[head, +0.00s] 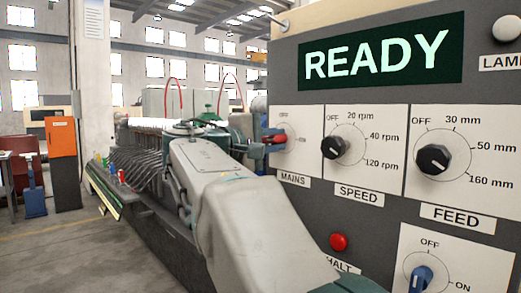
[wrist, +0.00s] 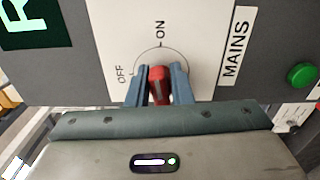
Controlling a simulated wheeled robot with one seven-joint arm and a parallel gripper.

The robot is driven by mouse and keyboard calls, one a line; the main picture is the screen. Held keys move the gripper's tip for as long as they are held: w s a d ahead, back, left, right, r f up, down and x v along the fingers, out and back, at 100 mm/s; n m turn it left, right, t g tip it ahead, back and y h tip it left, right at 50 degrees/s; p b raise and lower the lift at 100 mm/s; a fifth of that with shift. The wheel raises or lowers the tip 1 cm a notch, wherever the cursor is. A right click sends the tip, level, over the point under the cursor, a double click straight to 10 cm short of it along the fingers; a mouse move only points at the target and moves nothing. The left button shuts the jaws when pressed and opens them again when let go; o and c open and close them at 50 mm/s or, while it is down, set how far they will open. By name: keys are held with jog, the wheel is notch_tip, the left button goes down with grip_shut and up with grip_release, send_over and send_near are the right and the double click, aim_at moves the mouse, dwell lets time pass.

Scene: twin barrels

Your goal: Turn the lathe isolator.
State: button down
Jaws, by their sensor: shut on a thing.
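The lathe isolator is the red switch handle (head: 279,138) marked MAINS, on a white plate on the grey control panel. It also shows in the wrist view (wrist: 160,86), where OFF is to the left of the dial and ON is above it. The handle looks lined up with the ON mark. My gripper (head: 273,137) is shut on the handle, with one blue finger on each side of it in the wrist view (wrist: 160,78). The fingers hide parts of the handle and dial.
Right of the isolator are the black SPEED knob (head: 334,147), the black FEED knob (head: 433,159), the red HALT button (head: 339,242) and a blue OFF/ON switch (head: 420,278). The display (head: 380,53) reads READY. Open floor (head: 50,262) lies at the left.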

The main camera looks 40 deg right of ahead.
jog(key=shift+f+m+b, duration=0.1)
jog(key=shift+m+b, duration=0.3)
dwell(0.5)
jog(key=c, duration=1.4)
grip_release()
jog(key=shift+w, duration=0.2)
jog(key=shift+s, duration=0.1)
jog(key=shift+a, duration=0.2)
jog(key=s+a, duration=0.1)
jog(key=a, duration=1.2)
jog(key=shift+a+p, duration=0.25)
jog(key=shift+p, duration=0.2)
